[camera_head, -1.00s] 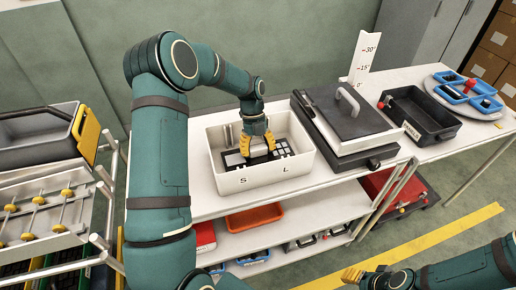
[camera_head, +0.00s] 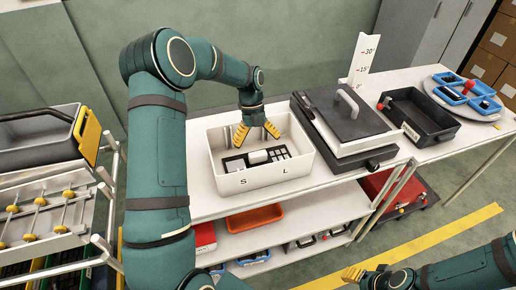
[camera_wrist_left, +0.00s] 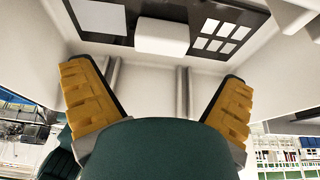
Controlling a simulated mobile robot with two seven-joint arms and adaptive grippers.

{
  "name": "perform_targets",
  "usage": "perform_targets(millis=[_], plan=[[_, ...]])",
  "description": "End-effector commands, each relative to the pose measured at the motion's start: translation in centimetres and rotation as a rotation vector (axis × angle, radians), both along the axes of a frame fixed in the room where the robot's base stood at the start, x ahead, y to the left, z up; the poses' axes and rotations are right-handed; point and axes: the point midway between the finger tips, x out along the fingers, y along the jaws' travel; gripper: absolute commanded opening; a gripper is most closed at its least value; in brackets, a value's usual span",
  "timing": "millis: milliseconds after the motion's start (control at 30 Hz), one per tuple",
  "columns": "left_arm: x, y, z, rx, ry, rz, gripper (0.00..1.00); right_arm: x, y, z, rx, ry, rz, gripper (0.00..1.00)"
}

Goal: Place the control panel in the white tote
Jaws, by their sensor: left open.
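The white tote (camera_head: 226,182) stands on the table, with the letters S and L on its front wall. The control panel (camera_head: 268,157), black with white keys and a white block, lies inside the tote on its floor. It also shows in the left wrist view (camera_wrist_left: 120,42). My left gripper (camera_head: 256,134) is open and empty, with yellow fingers spread, above the panel near the tote's back wall. In the left wrist view the open fingers (camera_wrist_left: 155,98) are apart from the panel. My right gripper (camera_head: 352,274) shows at the bottom right, away from the table; its opening is unclear.
A dark lidded press-like unit (camera_head: 345,115) stands right of the tote. Beyond it are a black tray (camera_head: 425,118) and a round stand with blue bins (camera_head: 465,95). An orange tray (camera_head: 254,218) is on the lower shelf. A rack with a grey crate (camera_head: 40,140) stands left.

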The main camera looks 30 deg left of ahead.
Motion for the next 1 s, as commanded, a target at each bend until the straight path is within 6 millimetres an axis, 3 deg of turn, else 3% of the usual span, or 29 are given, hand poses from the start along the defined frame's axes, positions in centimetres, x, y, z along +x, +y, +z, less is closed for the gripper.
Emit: perform_targets(millis=[200, 400, 600, 1000], plan=[[1.3, 1.5, 4.6, 0.001, -0.004, 0.002, 0.98, 0.2, 0.0, 0.7, -0.001, -0.005, -0.004, 0.47], [2.1, 2.4, 7.4, 0.0, -0.003, 0.001, 0.98, 0.4, -0.1, 1.1, -0.002, -0.008, -0.006, 0.47], [2.3, 2.7, 8.5, 0.0, 0.0, 0.0, 0.98, 0.4, -0.1, 1.2, -0.002, -0.01, -0.007, 0.47], [2.3, 2.7, 8.5, 0.0, 0.0, 0.0, 0.98, 0.4, -0.1, 1.2, -0.002, -0.01, -0.007, 0.47]])
